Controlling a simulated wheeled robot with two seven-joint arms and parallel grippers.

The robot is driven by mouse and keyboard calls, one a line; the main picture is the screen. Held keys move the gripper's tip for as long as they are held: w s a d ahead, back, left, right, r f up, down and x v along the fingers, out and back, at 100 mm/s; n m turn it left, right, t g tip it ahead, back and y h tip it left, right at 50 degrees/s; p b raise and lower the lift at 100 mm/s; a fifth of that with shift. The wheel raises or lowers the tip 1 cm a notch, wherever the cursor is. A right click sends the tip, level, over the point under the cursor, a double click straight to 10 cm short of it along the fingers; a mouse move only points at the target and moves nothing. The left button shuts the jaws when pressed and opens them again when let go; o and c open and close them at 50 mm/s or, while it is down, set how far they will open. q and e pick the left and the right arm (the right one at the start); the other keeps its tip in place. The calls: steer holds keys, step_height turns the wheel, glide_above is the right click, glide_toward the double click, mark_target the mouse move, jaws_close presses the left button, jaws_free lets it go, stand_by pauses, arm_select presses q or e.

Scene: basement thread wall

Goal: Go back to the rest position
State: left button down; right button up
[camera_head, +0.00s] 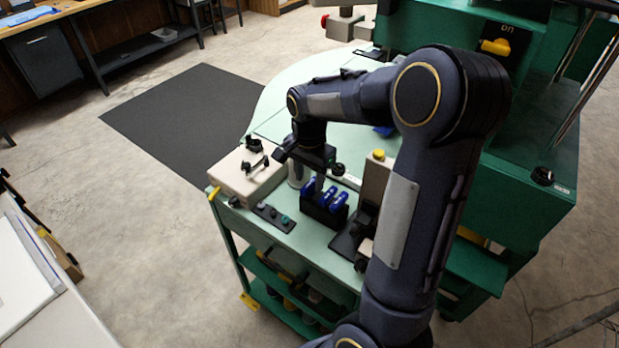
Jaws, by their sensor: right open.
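My right arm comes in from the lower right and bends over the green cart (230,232). Its gripper (317,176) points down close above several blue-handled items in a small black holder (322,214). The jaws are open; their fingertips are small and partly lost against the dark parts. I cannot tell whether they touch the blue items (337,201). My left gripper is not in view.
A beige box with a black handle (238,177) and a strip of knobs (272,215) sit on the cart's left. A beige device with a yellow button (378,155) stands right of the holder. A large green machine (530,190) is behind. Open floor lies left, with a dark mat (175,120).

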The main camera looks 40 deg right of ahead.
step_height(320, 180, up, 7)
steer(key=shift+f, duration=0.1)
steer(key=shift+s+a, duration=0.15)
steer(key=s+a+n+t+y, duration=0.3)
steer(key=s+a+n+t, duration=0.2)
steer(key=s+a+n, duration=0.8)
steer(key=s+a, duration=0.1)
steer(key=s, duration=0.4)
steer(key=shift+s+a+t+y, duration=0.2)
steer(key=shift+t+y, duration=0.1)
steer(key=shift+y, duration=0.1)
steer(key=shift+c, duration=0.7)
steer(key=shift+d, duration=0.1)
